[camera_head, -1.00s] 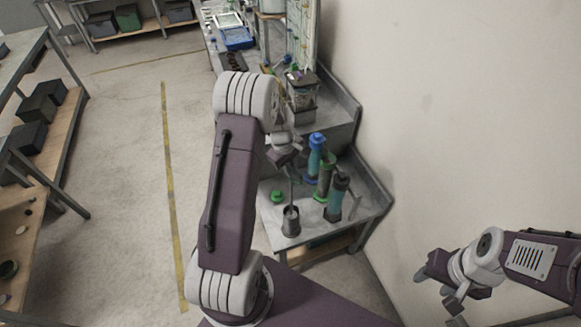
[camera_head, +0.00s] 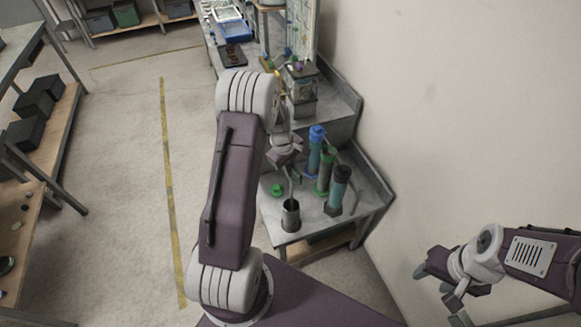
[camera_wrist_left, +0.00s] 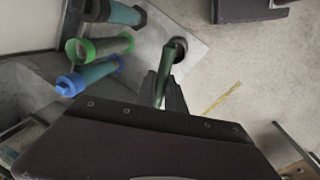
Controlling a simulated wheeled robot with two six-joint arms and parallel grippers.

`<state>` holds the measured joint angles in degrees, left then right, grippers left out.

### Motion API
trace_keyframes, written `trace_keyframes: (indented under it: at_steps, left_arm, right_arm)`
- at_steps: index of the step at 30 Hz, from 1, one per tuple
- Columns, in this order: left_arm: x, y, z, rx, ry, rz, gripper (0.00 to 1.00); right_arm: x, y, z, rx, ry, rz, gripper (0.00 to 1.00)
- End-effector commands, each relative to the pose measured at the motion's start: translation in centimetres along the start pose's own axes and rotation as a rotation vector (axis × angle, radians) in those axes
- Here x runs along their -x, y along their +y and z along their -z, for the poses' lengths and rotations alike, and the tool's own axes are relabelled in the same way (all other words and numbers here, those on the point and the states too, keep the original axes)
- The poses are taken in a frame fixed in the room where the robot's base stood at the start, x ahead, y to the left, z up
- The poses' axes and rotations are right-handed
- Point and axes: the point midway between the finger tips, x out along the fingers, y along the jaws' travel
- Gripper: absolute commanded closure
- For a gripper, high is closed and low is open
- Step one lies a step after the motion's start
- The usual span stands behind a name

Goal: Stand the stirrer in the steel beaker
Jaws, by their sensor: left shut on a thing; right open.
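The steel beaker (camera_head: 291,219) stands upright near the front of the grey bench. It also shows in the left wrist view (camera_wrist_left: 183,46), with its dark mouth facing the camera. My left gripper (camera_head: 290,160) is above the beaker, shut on the stirrer (camera_head: 291,185). The stirrer is a thin rod pointing down, its lower end at the beaker's mouth. In the left wrist view the stirrer (camera_wrist_left: 165,72) looks greenish and overlaps the rim's left side. I cannot tell whether its tip is inside. My right gripper (camera_head: 452,298) is open and empty, away from the bench.
Blue-capped (camera_head: 315,150), green-ringed (camera_head: 325,174) and dark-capped teal (camera_head: 338,190) cylinders stand close right of the beaker. A wall rises at right. The floor left of the bench is clear.

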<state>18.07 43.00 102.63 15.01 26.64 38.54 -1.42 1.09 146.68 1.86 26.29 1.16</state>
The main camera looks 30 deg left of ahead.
Motion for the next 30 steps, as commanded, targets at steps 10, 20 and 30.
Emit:
trace_keyframes:
  at_steps: [10, 20, 30]
  left_arm:
    - [-2.7, -0.5, 0.0, 0.000, 0.000, 0.000, 1.00]
    - [-5.0, -1.0, 0.0, -0.001, 0.000, 0.000, 1.00]
    - [-5.6, -1.1, 0.0, -0.001, 0.000, 0.000, 1.00]
  right_arm:
    - [-2.1, 0.0, -0.2, 0.000, 0.000, 0.000, 0.52]
    - [-3.7, 0.1, -0.4, 0.000, 0.000, 0.000, 0.52]
    - [-4.1, 0.1, -0.4, 0.000, 0.000, 0.000, 0.52]
